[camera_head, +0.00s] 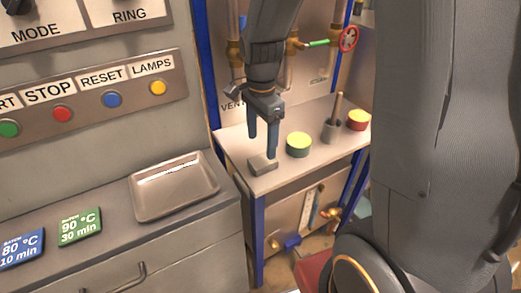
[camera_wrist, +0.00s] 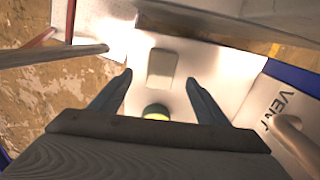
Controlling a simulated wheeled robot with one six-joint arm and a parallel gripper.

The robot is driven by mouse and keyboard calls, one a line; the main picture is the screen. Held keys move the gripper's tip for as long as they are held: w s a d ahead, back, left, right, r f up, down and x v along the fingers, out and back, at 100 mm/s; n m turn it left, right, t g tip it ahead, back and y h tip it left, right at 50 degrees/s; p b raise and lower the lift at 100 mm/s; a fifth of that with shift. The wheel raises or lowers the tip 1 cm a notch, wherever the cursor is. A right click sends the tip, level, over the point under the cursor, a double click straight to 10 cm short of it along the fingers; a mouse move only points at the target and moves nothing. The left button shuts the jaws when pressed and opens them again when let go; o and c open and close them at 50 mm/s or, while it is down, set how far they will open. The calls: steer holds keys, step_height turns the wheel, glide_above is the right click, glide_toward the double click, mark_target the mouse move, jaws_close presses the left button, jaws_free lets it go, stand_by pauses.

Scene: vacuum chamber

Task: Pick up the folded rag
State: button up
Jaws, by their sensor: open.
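The folded rag (camera_head: 263,165) is a small grey-beige block lying flat near the front edge of the white bench top (camera_head: 237,147). In the wrist view the rag (camera_wrist: 161,66) is a pale rounded rectangle, just beyond the fingertips and roughly centred between them. My gripper (camera_head: 262,148) is open and empty, with its fingers pointing down above the rag. In the wrist view the two fingers of my gripper (camera_wrist: 158,77) are spread apart. Exact clearance to the rag is hard to tell.
A green tin with a yellow top (camera_head: 298,145) stands right of the rag. A grey pot with a brush-like handle (camera_head: 331,130) and a red tin (camera_head: 357,120) stand further right. A metal tray (camera_head: 150,208) sits on the cabinet at left. Pipes and a red valve wheel (camera_head: 348,39) are behind.

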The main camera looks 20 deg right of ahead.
mark_target(263, 160)
steer(key=shift+w+f, duration=0.15)
steer(key=shift+f, duration=0.45)
steer(key=shift+d+f+p, duration=0.2)
steer(key=shift+f+p, duration=0.15)
steer(key=shift+f, duration=0.65)
steer(key=shift+w+d+f+p, duration=0.15)
steer(key=shift+f+p, duration=0.55)
steer(key=shift+f, duration=1.55)
steer(key=c, duration=1.1)
